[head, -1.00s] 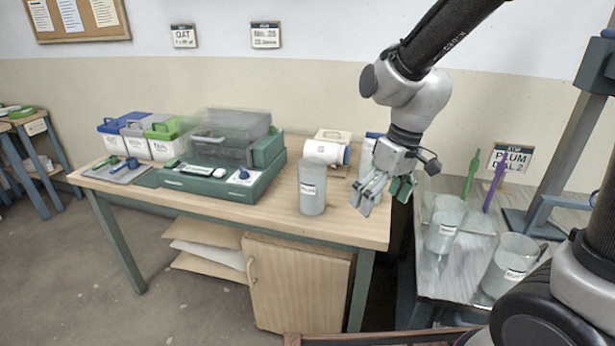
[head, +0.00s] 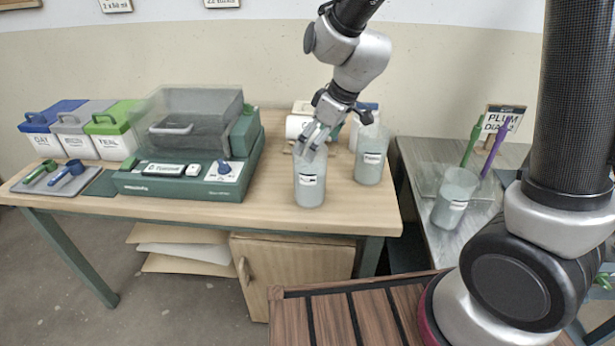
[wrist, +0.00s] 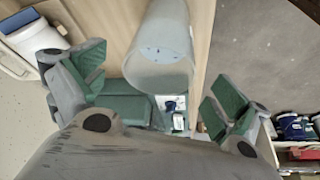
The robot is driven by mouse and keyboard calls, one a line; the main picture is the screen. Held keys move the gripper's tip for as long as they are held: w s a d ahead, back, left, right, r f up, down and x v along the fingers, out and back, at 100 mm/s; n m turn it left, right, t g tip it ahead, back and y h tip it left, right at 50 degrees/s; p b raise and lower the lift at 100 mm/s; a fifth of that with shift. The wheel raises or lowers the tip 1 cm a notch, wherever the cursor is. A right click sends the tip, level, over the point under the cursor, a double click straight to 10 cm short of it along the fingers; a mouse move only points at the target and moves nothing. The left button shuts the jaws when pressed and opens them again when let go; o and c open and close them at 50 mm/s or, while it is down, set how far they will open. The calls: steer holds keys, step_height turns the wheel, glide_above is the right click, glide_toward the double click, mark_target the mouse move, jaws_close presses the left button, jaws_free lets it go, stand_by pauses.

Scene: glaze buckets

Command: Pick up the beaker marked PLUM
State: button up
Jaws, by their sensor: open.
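A grey, translucent beaker (head: 310,186) with a white label stands upright near the front edge of the wooden table. My gripper (head: 308,140) is open at its rim, pointing down and tilted. In the wrist view, this beaker (wrist: 165,45) shows between the spread green-padded fingers of my gripper (wrist: 158,84). I cannot tell whether they touch it. A second labelled beaker (head: 370,162) stands close by on the right. A third (head: 453,200) stands on the grey bench at the right. The beaker labels are too small to read surely, so I cannot tell which is PLUM.
A sign reading PLUM, DIAL 2 (head: 500,122) stands on the right bench (head: 425,158), with green and purple sticks before it. A green machine with a clear lid (head: 190,182) and lidded tubs (head: 72,135) fill the table's left. A slatted wooden surface (head: 345,318) is in front.

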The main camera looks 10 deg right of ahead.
mark_target(310, 175)
steer(key=x, duration=0.7)
steer(key=shift+w+a+f, duration=0.15)
steer(key=shift+a+f, duration=0.1)
steer(key=shift+f, duration=0.05)
steer(key=c, duration=2)
